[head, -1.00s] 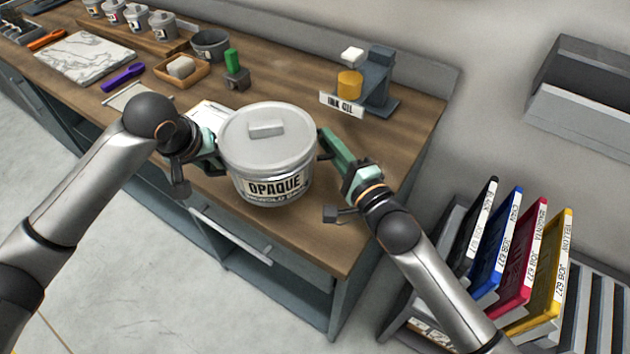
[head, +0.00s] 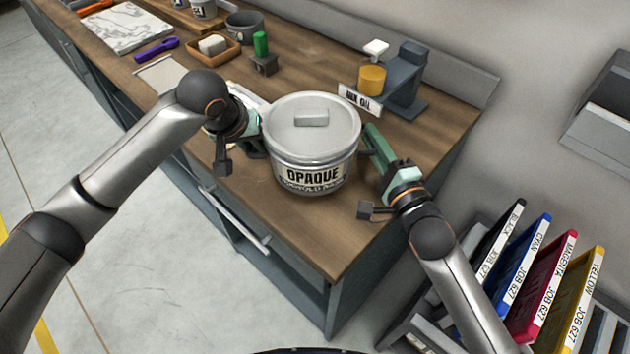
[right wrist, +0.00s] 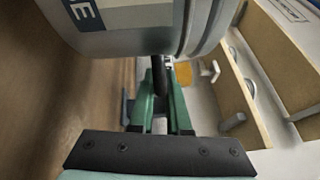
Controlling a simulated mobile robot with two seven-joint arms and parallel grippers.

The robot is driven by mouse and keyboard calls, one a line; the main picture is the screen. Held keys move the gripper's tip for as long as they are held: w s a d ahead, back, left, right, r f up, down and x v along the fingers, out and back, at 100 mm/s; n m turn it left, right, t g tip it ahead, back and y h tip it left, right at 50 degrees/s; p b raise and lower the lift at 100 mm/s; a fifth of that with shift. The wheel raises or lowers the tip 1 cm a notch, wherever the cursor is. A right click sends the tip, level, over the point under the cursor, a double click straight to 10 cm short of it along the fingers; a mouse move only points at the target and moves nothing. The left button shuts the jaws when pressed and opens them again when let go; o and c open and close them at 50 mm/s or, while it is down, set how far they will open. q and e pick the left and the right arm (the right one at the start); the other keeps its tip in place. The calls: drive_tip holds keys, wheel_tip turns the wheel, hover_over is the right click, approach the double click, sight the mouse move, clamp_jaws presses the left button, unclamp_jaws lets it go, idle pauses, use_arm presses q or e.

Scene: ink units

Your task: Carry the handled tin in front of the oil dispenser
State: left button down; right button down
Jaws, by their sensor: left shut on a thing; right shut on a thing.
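The handled tin (head: 311,158) is a grey lidded tub labelled OPAQUE, upright above the near right part of the bench in the head view. It also fills the top of the right wrist view (right wrist: 120,38). My left gripper (head: 258,138) is shut at its left side, with the grip partly hidden. My right gripper (head: 366,145) is shut on its right handle, a dark piece (right wrist: 160,75) between the green fingers in the right wrist view. The oil dispenser (head: 405,78), grey with an amber cup (head: 371,79) and an INK OIL sign (head: 360,100), stands just behind the tin to the right.
The wooden bench top (head: 290,230) is bare in front of the tin. A green-topped block (head: 262,55), a wooden tray (head: 213,47) and a purple tool (head: 157,50) lie further left. A rack of coloured job folders (head: 535,285) stands right of the bench.

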use_arm(q)
drive_tip(key=shift+w+f, duration=0.1)
drive_tip(key=shift+f, duration=0.05)
use_arm(e)
drive_tip(key=shift+d, duration=0.1)
use_arm(q)
drive_tip(key=shift+f, duration=0.15)
use_arm(e)
drive_tip(key=shift+f, duration=0.2)
